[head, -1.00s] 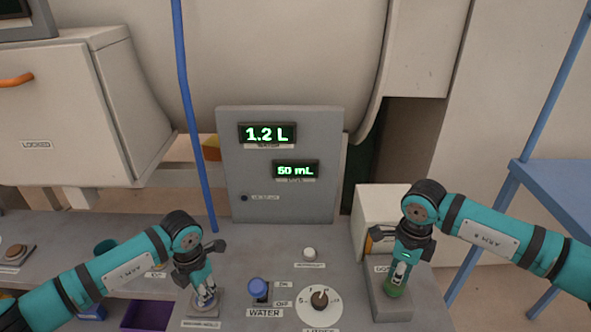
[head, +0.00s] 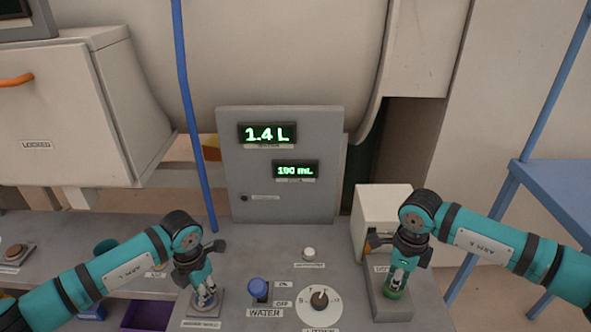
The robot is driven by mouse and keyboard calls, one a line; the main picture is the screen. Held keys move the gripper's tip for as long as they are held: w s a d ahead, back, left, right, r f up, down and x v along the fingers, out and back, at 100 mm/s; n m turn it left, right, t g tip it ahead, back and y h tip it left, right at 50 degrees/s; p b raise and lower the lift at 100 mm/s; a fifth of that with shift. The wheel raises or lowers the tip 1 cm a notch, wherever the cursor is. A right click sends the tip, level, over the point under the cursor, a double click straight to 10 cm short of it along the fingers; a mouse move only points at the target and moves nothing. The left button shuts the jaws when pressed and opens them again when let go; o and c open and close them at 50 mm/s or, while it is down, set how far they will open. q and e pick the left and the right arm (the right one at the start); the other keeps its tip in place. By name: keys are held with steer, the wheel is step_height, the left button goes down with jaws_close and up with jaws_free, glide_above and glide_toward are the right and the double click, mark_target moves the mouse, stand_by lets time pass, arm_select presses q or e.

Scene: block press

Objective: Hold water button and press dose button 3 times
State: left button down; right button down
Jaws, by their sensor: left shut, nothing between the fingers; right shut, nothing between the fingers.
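My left gripper (head: 206,297) is shut and points down onto the round water hold button on its square base (head: 203,313). The gripper covers most of that button. My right gripper (head: 397,283) is shut and points down at the green dose button (head: 396,293) on a grey box (head: 391,309); its tips look to be at the button top, but I cannot tell whether they press it. On the upright panel (head: 240,205), the upper display (head: 267,134) reads 1.4 L and the lower display (head: 296,170) reads 100 mL.
A blue-topped water switch (head: 259,288), a litres dial (head: 320,299) and a small white button (head: 309,254) stand between my grippers. A white box (head: 382,209) is behind the dose button. A blue pole (head: 190,120) rises behind my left gripper.

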stand_by(0.6)
steer(key=shift+r, duration=1.4)
steer(key=shift+f, duration=1.55)
steer(key=shift+r, duration=1.55)
step_height(320, 180, up, 5)
steer(key=shift+r, duration=0.1)
